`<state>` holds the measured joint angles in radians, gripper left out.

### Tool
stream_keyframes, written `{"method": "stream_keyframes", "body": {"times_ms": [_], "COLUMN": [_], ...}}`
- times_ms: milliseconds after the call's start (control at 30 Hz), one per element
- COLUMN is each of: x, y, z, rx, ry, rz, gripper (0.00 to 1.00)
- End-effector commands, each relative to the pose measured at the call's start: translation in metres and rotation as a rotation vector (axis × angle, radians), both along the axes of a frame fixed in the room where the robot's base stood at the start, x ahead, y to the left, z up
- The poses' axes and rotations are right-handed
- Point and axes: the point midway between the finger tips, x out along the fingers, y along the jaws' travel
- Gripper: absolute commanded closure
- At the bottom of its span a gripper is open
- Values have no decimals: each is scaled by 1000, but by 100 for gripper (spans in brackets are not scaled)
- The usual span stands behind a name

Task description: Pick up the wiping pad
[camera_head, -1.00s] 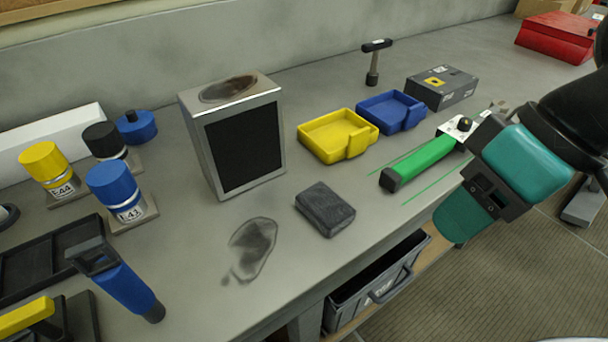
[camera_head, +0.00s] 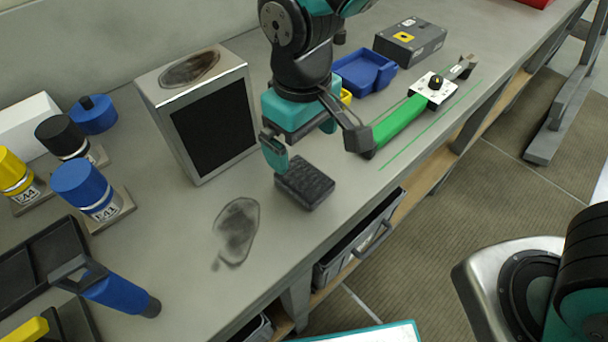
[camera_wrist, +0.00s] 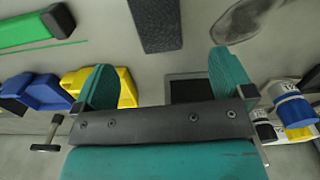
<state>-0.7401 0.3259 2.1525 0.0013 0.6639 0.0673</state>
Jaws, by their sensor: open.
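The wiping pad (camera_head: 305,183) is a dark grey, rough block lying flat on the grey bench, in front of the metal box. My gripper (camera_head: 300,145) is open and empty, its teal fingers just above and behind the pad in the head view. In the wrist view the pad (camera_wrist: 155,24) shows at the top edge, partly cut off. There it lies beyond the fingertips of my gripper (camera_wrist: 165,76), within the gap's width. I see no contact between fingers and pad.
A metal box (camera_head: 208,120) with a black front stands left of my gripper. A green-handled tool (camera_head: 400,120) and a blue tray (camera_head: 365,73) lie to the right. A dark smudge (camera_head: 237,232) marks the bench beside the pad. The bench's front edge is close.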

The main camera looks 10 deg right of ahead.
Motion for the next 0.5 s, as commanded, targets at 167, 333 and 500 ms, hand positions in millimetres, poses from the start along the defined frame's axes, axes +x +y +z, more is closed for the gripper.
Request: {"method": "stream_keyframes", "body": {"times_ms": [167, 333, 500], "x": [0, 0, 0], "y": [-1, -1, -2], "z": [-34, -47, -65], "rx": [-2, 0, -3], "ry": [3, 2, 5], "rz": [0, 0, 0], "gripper": [1, 1, 1]}}
